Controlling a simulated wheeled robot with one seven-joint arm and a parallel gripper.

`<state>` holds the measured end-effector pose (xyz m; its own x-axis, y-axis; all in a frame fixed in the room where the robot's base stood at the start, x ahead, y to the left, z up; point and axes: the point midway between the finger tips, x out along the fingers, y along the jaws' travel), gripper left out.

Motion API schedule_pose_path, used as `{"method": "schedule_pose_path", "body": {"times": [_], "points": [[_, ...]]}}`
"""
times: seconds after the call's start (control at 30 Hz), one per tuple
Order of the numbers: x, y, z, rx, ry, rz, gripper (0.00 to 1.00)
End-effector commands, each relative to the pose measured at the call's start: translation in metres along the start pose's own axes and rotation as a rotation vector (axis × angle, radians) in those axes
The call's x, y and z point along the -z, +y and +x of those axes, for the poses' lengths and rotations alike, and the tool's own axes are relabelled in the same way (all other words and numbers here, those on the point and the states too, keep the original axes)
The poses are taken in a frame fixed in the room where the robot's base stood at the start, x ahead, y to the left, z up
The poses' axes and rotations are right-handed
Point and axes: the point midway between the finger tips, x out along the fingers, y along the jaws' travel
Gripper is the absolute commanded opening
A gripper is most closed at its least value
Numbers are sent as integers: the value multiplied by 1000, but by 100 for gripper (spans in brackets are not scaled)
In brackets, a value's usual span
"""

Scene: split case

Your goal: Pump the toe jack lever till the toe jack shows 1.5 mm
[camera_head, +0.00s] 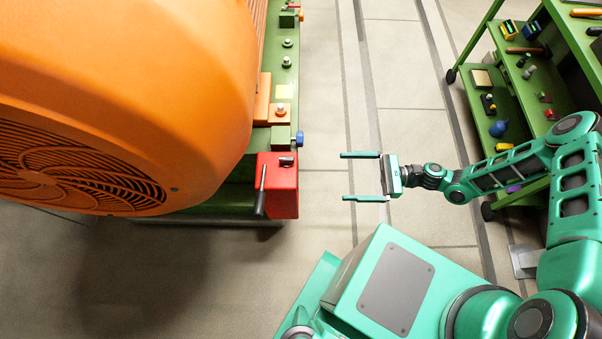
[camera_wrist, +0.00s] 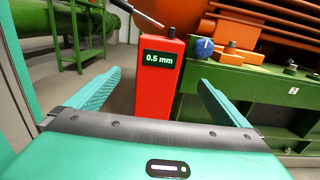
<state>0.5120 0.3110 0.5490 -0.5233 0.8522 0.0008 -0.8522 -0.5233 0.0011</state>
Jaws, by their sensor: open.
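The red toe jack (camera_head: 284,190) stands at the corner of the green base under the large orange machine. Its dark lever (camera_head: 261,188) shows on its left side in the head view. In the wrist view the toe jack (camera_wrist: 158,98) is upright between my fingers, farther off, and its display (camera_wrist: 159,59) reads 0.5 mm. The lever (camera_wrist: 147,18) slopes up to the left from the jack's top there. My gripper (camera_head: 361,176) is open and empty to the right of the jack, with its fingers pointing left toward it and clear floor between.
The orange machine (camera_head: 120,80) fills the upper left. A blue knob (camera_head: 299,138) sticks out from the green base (camera_head: 282,75) just beyond the jack. A green tool cart (camera_head: 500,90) stands at the upper right, behind my arm. The floor between machine and cart is free.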

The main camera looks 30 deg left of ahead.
Motion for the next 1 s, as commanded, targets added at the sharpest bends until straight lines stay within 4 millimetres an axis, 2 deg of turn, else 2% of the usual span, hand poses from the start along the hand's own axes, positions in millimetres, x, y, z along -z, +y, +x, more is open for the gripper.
{"method": "schedule_pose_path", "body": {"times": [0.47, 1.0], "points": [[0, -1, -6, 2, 1, 0, 100], [0, -1, -90, 2, 1, -1, 100]]}}
